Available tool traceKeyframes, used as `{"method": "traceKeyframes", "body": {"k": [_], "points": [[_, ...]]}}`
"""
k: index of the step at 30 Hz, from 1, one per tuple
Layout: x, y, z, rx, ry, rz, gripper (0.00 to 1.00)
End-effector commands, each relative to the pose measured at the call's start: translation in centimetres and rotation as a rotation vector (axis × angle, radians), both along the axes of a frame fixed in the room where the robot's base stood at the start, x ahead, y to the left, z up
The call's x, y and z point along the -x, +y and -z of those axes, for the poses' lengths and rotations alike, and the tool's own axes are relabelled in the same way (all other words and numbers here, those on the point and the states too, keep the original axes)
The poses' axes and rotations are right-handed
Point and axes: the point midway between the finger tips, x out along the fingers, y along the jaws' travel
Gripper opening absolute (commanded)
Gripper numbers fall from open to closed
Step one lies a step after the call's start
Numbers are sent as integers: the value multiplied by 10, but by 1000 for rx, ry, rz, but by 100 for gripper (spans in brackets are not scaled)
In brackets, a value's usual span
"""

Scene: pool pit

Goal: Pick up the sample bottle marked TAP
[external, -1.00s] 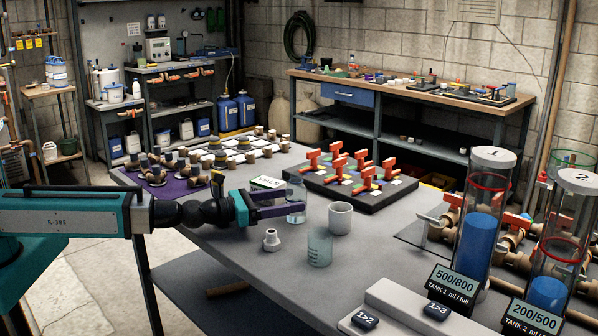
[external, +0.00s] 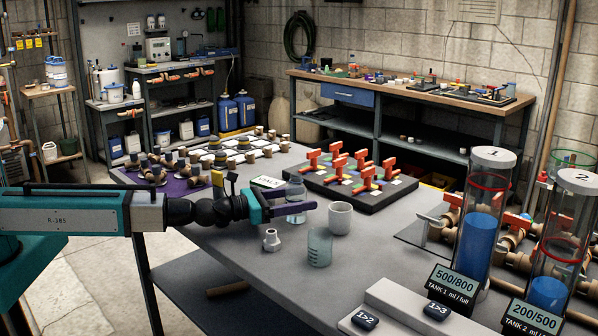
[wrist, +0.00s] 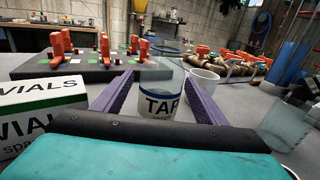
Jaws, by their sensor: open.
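The sample bottle marked TAP (wrist: 160,104) stands upright on the table, clear with a white label and dark band. In the wrist view it lies between the two purple fingers of my gripper (wrist: 158,92), which are open with a gap on either side. In the external view my gripper (external: 291,203) reaches in from the left at the bottle (external: 297,190), and its fingers cover part of the bottle's lower body. I cannot tell whether either finger touches it.
A white cup (external: 340,218) stands just right of the bottle, with a glass beaker (external: 319,247) in front. A VIALS box (wrist: 42,108) is close on the left. A black board with red valves (external: 352,188) lies behind.

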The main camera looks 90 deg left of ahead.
Motion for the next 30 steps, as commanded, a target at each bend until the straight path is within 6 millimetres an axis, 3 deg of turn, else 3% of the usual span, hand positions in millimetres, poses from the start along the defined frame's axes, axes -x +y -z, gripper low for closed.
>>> {"method": "traceKeyframes", "body": {"k": [11, 30], "points": [[-27, 10, 0, -1, 0, 0, 66], [-28, 10, 0, -1, 0, 0, 66]]}}
